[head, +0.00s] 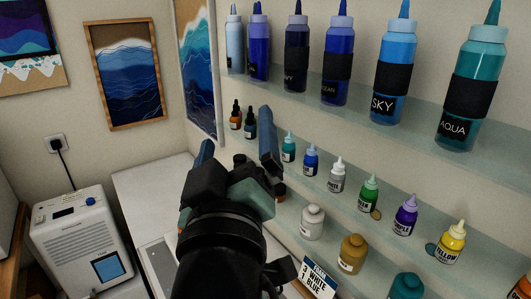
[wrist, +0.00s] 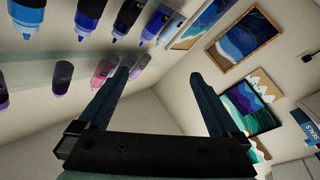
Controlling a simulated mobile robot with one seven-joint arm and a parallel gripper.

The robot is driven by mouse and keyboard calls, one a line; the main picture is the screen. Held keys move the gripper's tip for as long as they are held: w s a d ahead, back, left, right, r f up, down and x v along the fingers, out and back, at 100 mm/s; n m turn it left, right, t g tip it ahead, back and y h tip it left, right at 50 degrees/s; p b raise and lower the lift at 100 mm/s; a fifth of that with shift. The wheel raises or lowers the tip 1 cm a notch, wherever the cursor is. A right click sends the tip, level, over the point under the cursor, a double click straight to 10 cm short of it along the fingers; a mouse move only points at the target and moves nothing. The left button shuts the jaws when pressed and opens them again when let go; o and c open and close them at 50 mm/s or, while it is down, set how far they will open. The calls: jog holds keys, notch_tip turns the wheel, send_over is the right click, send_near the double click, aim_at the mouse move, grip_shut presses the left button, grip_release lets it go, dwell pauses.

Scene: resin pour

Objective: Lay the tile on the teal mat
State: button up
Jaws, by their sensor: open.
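My gripper (head: 236,127) is raised in front of the wall shelves in the head view, its two blue fingers spread apart. In the wrist view the gripper (wrist: 162,70) is open, with nothing between its fingers. I see no tile and no teal mat in either view. My arm and gripper hide part of the surface and lower shelf behind them in the head view.
Glass shelves on the right hold large bottles, such as the aqua bottle (head: 472,90), and small ones, such as the yellow bottle (head: 452,242). A white machine (head: 80,240) stands at left. The white counter (head: 145,190) has a bare stretch. Framed pictures (head: 125,75) hang behind.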

jog(key=s+d+r+m+t, duration=0.2)
jog(key=s+r, duration=0.3)
jog(key=r, duration=0.4)
jog(key=s+d+r+m+t, duration=0.1)
jog(key=s+r+m+t, duration=0.3)
jog(key=r, duration=0.5)
jog(key=shift+s+d+m+t, duration=0.4)
jog(key=shift+s+t, duration=0.2)
jog(key=shift+s, duration=0.25)
notch_tip(320, 180, down, 3)
jog(key=b, duration=0.2)
jog(key=shift+r+b, duration=0.1)
jog(key=shift+b, duration=0.2)
